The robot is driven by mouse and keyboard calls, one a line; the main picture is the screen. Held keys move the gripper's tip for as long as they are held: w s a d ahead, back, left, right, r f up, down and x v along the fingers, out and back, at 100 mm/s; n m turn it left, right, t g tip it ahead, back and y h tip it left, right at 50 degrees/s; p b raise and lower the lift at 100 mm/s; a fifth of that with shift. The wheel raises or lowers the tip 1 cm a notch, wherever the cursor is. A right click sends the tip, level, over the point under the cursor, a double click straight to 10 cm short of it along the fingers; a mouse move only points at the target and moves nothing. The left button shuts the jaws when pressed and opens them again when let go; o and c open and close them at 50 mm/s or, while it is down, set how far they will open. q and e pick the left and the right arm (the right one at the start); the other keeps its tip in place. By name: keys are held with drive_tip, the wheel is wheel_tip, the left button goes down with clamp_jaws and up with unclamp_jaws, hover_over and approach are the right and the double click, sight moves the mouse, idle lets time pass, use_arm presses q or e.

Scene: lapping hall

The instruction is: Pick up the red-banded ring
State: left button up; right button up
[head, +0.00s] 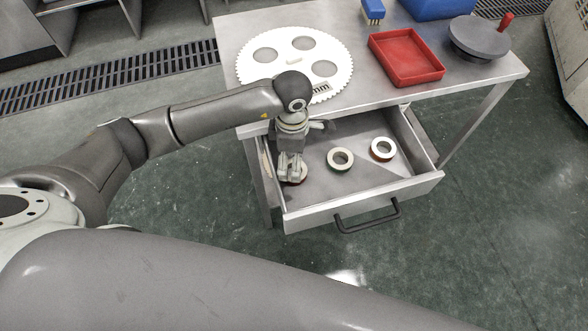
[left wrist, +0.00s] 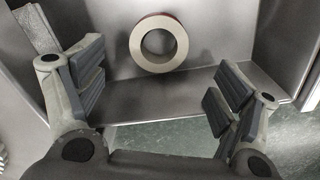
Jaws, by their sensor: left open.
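The red-banded ring (left wrist: 158,64) lies in the open drawer, pale on its face with a red edge showing at the top in the left wrist view. In the head view this ring (head: 302,176) is partly hidden by my left gripper (head: 290,178), which points down over it inside the drawer's left part. In the left wrist view my left gripper (left wrist: 160,78) is open, with its fingers apart and nothing between them; the ring shows beyond the fingertips, between the two sides. My right gripper is not in view.
Two other pale rings lie in the drawer (head: 412,185): one green-edged (head: 340,167) and one orange-brown-edged (head: 382,157). On the table (head: 222,38) are a toothed white disc (head: 250,75), a red tray (head: 436,72), a brush (head: 373,10) and a grey plate (head: 480,40).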

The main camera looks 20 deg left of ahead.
sight(304, 168)
use_arm(q)
drive_tip(key=shift+w+d+f+p, duration=0.1)
drive_tip(key=shift+f+p, duration=0.15)
drive_tip(key=shift+f, duration=1.3)
drive_tip(key=shift+w+d+f+p, duration=0.1)
drive_tip(key=shift+f+p, duration=0.1)
drive_tip(key=shift+f, duration=1.35)
drive_tip(key=c, duration=1.2)
drive_tip(key=shift+r, duration=0.1)
drive_tip(key=shift+c, duration=0.2)
